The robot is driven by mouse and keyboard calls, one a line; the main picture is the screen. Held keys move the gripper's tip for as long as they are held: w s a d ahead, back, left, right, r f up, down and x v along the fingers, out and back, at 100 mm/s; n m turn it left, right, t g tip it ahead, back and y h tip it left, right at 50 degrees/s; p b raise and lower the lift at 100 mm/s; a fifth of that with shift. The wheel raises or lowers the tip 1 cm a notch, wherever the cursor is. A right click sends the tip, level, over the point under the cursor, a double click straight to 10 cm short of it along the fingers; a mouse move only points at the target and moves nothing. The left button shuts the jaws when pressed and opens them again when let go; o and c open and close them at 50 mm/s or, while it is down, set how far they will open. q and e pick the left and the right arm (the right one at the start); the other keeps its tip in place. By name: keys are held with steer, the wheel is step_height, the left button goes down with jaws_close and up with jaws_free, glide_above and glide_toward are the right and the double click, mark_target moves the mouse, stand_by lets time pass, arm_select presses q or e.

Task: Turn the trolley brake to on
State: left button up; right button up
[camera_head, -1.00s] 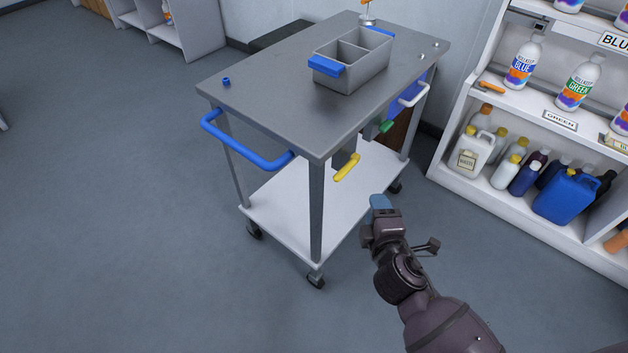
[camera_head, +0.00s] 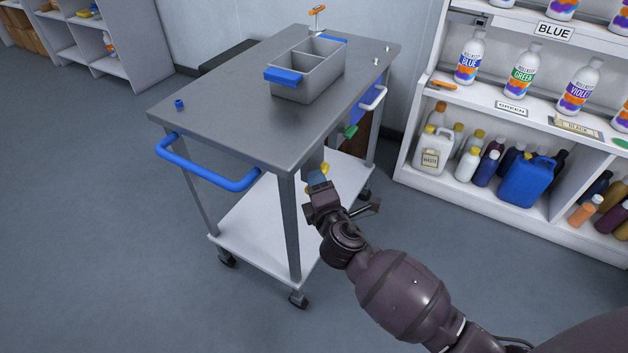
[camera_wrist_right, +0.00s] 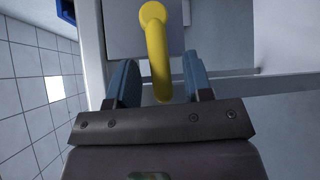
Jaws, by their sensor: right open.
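The grey trolley (camera_head: 225,105) stands in the middle of the head view. A yellow lever (camera_head: 324,168), likely its brake, sits at its side under the top and is mostly hidden by my right gripper (camera_head: 317,179). In the right wrist view the yellow lever (camera_wrist_right: 157,45) runs from a round end at the top down between the two blue fingers of my right gripper (camera_wrist_right: 160,82). The fingers are open, one on each side of the lever, with visible gaps. No brake marking is readable. My left gripper is not in view.
A grey divided bin (camera_head: 305,85) stands on the trolley top. A blue handle (camera_head: 205,172) juts out at its left end. A shelf of bottles (camera_head: 480,105) stands at right. The floor at left is clear.

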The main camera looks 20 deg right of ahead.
steer(key=shift+w+d+f, duration=0.1)
steer(key=shift+w+f, duration=0.05)
steer(key=shift+w, duration=0.95)
jaws_close()
